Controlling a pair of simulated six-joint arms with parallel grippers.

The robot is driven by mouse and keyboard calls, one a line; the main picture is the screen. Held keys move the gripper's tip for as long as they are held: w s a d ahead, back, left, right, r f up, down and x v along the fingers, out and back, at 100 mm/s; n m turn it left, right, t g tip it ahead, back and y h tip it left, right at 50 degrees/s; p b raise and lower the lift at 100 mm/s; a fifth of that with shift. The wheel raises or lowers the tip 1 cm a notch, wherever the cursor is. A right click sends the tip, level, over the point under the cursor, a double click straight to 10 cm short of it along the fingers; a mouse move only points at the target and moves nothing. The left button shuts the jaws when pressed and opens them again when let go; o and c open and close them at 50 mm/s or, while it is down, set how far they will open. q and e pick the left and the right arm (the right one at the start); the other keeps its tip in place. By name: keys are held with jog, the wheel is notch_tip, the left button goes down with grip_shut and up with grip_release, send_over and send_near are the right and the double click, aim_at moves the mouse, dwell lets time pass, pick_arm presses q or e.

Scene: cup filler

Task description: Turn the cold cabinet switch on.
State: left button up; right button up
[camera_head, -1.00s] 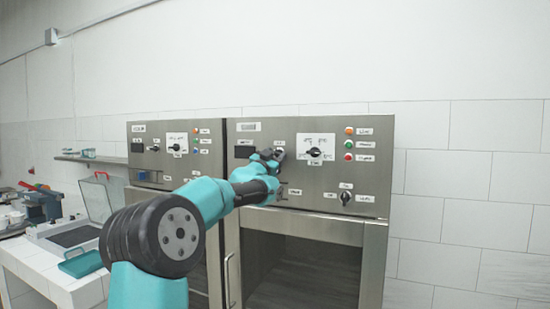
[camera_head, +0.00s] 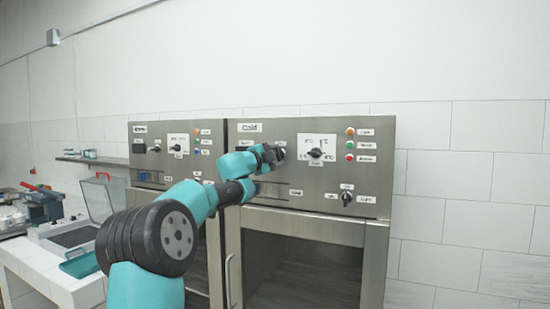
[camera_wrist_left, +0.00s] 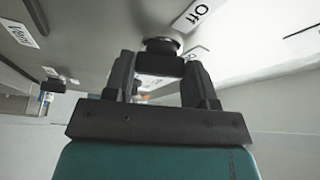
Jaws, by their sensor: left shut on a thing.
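The cold cabinet (camera_head: 300,187) has a steel front panel with a "Cold" label at its top left. My left gripper (camera_head: 279,153) is at the panel, left of the large central dial. In the left wrist view, the gripper (camera_wrist_left: 162,66) is shut on a dark round switch knob (camera_wrist_left: 162,46), one finger on each side. An "Off" label (camera_wrist_left: 197,14) is just above and right of the knob. The knob's pointer is hidden by the gripper, so its setting cannot be read. My right gripper is not in view.
A large dial (camera_head: 316,153) and a column of orange, green and red lights (camera_head: 350,144) are right of the gripper. A smaller knob (camera_head: 347,198) is lower right. A second cabinet (camera_head: 176,163) stands on the left.

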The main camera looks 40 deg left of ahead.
pick_arm(q)
jog(key=m+g, duration=0.1)
jog(key=m, duration=0.2)
jog(key=shift+m, duration=0.3)
dwell(0.4)
jog(key=o, duration=0.9)
jog(key=shift+r, duration=0.1)
jog(key=shift+o, duration=0.2)
jog(key=s, duration=1.7)
jog(key=shift+s+a, duration=0.15)
jog(key=shift+s, duration=0.05)
